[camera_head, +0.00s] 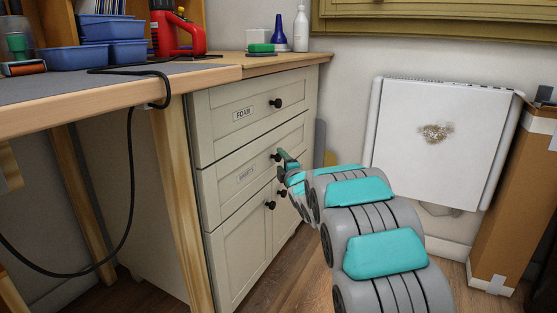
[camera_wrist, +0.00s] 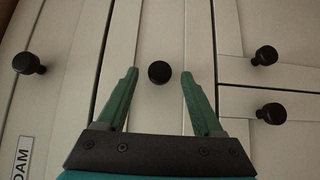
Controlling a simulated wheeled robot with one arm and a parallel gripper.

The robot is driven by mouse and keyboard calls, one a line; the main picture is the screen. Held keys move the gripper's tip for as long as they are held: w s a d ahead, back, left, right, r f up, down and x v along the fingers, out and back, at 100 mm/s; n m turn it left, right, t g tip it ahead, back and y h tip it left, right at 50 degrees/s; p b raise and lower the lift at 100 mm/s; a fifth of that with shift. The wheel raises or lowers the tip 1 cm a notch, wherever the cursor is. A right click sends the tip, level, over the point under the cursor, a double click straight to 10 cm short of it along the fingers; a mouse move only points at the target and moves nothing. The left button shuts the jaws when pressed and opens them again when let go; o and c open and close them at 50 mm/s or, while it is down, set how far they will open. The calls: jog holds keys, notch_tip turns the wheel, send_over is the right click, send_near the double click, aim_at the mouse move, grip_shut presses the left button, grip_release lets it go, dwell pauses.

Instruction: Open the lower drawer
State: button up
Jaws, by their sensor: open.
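The lower drawer (camera_head: 227,178) is the second front down on the cream cabinet, with a small label too faint to read surely. It looks shut, flush with the front. Its round black knob (camera_head: 275,156) is beside my gripper (camera_head: 286,158). In the wrist view the same knob (camera_wrist: 159,72) shows midway between my gripper's green fingertips (camera_wrist: 159,78), with a gap on each side. The fingers are open and appear to touch nothing. How deep the knob sits between them I cannot tell.
The upper drawer (camera_head: 217,118), labelled FOAM, is shut above. Two doors (camera_head: 243,252) with black knobs are shut below. A workbench (camera_head: 110,95) with a hanging black cable (camera_head: 130,190) stands at left. A white panel (camera_head: 440,140) and cardboard box (camera_head: 510,200) are at right.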

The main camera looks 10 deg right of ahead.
aim_at(279, 159)
jog(key=w, duration=0.2)
jog(key=shift+w+a+f, duration=0.1)
jog(key=shift+w+a, duration=0.15)
jog(key=shift+w, duration=0.35)
grip_shut()
dwell(1.0)
